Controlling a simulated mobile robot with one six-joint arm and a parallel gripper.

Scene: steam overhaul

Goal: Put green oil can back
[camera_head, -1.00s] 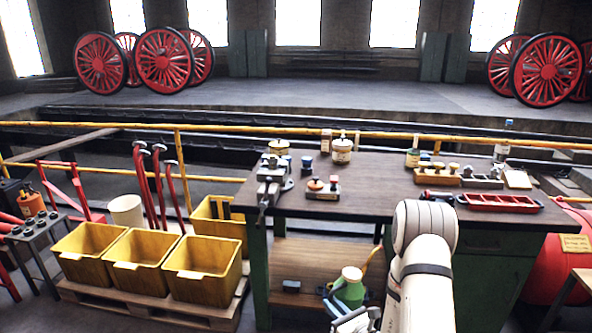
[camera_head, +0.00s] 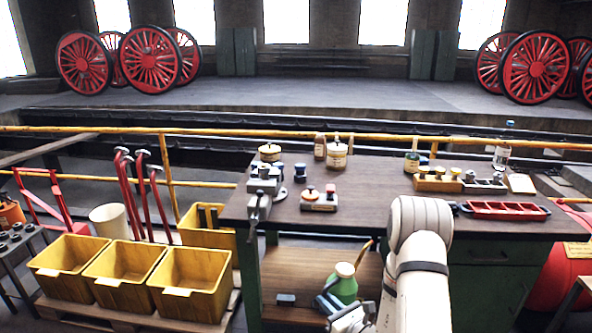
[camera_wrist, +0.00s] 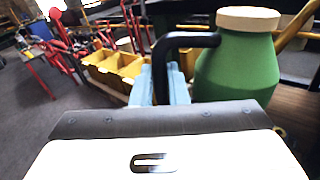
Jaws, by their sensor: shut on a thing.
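The green oil can (camera_head: 344,287) has a pale cap and a yellow spout. It is at the lower shelf level of the workbench in the head view. In the wrist view the green oil can (camera_wrist: 240,68) stands just ahead of my gripper, with its black handle reaching left. My gripper (camera_head: 335,306) is at the can's left front side. In the wrist view my gripper (camera_wrist: 160,85) is shut on the black handle. Whether the can's base touches the shelf is hidden by my gripper and arm.
The workbench top (camera_head: 370,185) carries a vise (camera_head: 262,188), several jars and a red tray (camera_head: 505,210). The lower shelf (camera_head: 300,268) holds a small dark block (camera_head: 286,299). Yellow bins (camera_head: 190,283) stand on a pallet at left. A red tank (camera_head: 560,265) is at right.

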